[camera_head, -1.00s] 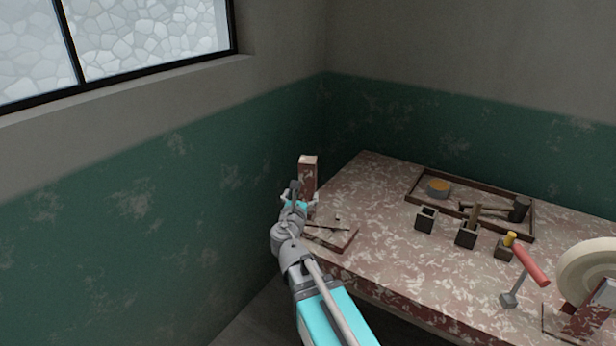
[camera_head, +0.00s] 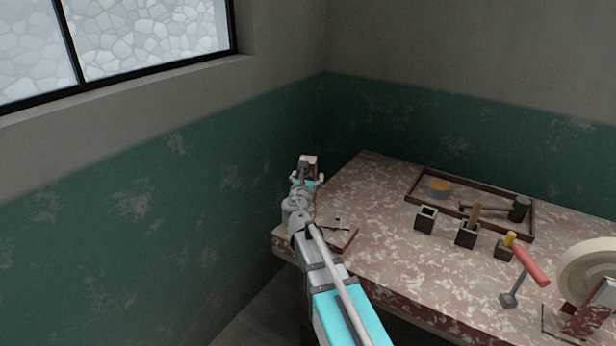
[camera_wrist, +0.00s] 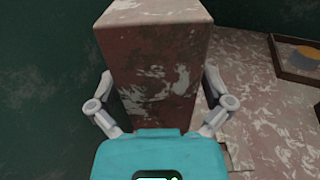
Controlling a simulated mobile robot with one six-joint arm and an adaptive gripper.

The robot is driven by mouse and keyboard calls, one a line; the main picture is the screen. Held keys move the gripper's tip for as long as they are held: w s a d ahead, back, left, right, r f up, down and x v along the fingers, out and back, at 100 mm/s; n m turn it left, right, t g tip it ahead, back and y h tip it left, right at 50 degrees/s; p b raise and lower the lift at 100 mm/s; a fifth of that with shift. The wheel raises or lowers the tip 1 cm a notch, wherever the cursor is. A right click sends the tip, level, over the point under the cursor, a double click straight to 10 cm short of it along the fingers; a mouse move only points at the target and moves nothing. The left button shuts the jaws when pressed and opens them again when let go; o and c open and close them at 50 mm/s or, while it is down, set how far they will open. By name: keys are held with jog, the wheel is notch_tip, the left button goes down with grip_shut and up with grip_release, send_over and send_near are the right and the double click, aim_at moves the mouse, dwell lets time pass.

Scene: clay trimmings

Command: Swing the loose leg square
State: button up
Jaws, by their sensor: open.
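A reddish-brown block-like post with pale worn patches stands upright at the left end of the bench; I take it for the leg (camera_wrist: 155,65). In the head view only the top of the leg (camera_head: 309,161) shows, with my arm in front of it. My gripper (camera_wrist: 165,95) is open, with one finger on each side of the post in the wrist view. I cannot tell whether either finger touches it. The gripper (camera_head: 307,180) hides the post's lower part in the head view.
The mottled bench (camera_head: 370,220) carries a flat plate (camera_head: 342,234) near my arm. Beyond are a framed tray (camera_head: 420,184) with a tin and mallet, small dark boxes (camera_head: 426,218), a red-handled tool (camera_head: 530,264) and a pale wheel (camera_head: 590,270). The green wall (camera_head: 150,220) is close on the left.

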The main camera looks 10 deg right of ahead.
jog(key=c, duration=1.3)
jog(key=shift+o, duration=0.2)
jog(key=shift+d, duration=0.1)
